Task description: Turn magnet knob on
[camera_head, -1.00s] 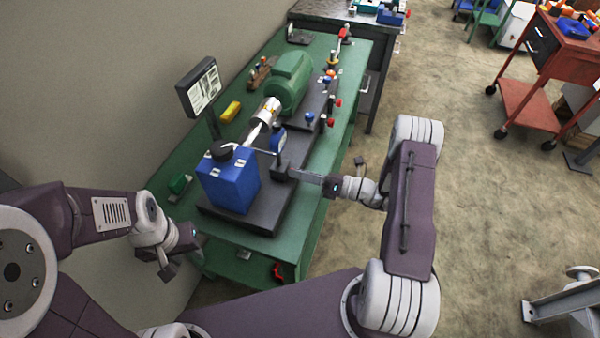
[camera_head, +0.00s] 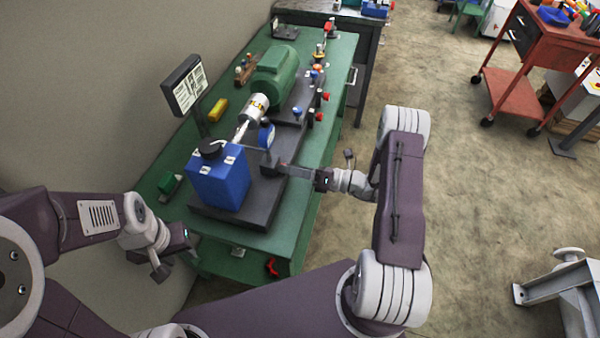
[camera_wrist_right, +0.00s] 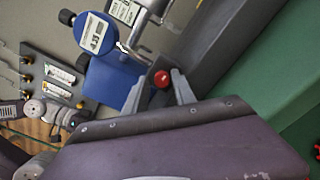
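A small red knob (camera_wrist_right: 162,79) shows in the right wrist view, on the dark magnetic base under the blue dial gauge (camera_wrist_right: 97,33). My right gripper (camera_wrist_right: 158,88) is open, with one finger on each side of the knob and gaps still visible beside it. In the head view the right gripper (camera_head: 292,169) reaches in from the right to the dark base (camera_head: 271,163), and the knob is hidden there. The dial gauge (camera_head: 266,135) stands above the base. My left gripper (camera_head: 170,262) hangs left of the table's near end, away from the gauge; its opening is unclear.
The green table (camera_head: 310,190) carries a blue box-shaped unit (camera_head: 219,180) on a dark bedplate, close left of the base. A green motor (camera_head: 274,75) and a screen (camera_head: 184,85) stand further back. The floor right of the table is clear up to a red cart (camera_head: 520,85).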

